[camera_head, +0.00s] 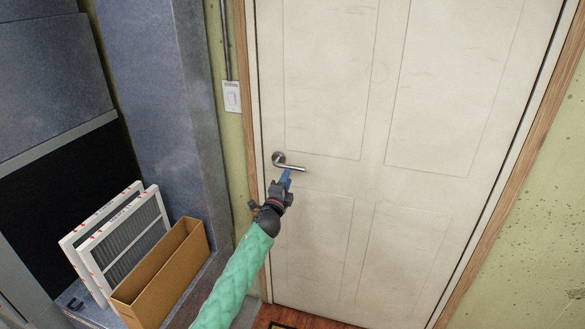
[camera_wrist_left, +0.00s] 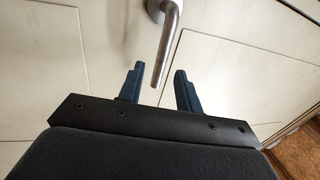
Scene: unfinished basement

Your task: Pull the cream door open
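The cream door (camera_head: 340,185) stands shut in its wooden frame in the head view. Its metal lever handle (camera_head: 291,164) is on the door's left side, with the lever pointing right. My left gripper (camera_head: 287,176) is at the lever, coming from below. In the left wrist view the handle (camera_wrist_left: 168,40) hangs down from the top, and its free end lies between the two blue fingers of my left gripper (camera_wrist_left: 157,88). The fingers are open, with gaps on both sides of the lever. My right gripper is not in either view.
A light switch (camera_head: 231,96) is on the green wall left of the door. White-framed filters (camera_head: 120,240) and an open cardboard box (camera_head: 163,275) stand beside grey metal ductwork (camera_head: 165,90) at left. A wooden door frame (camera_head: 515,165) runs along the right.

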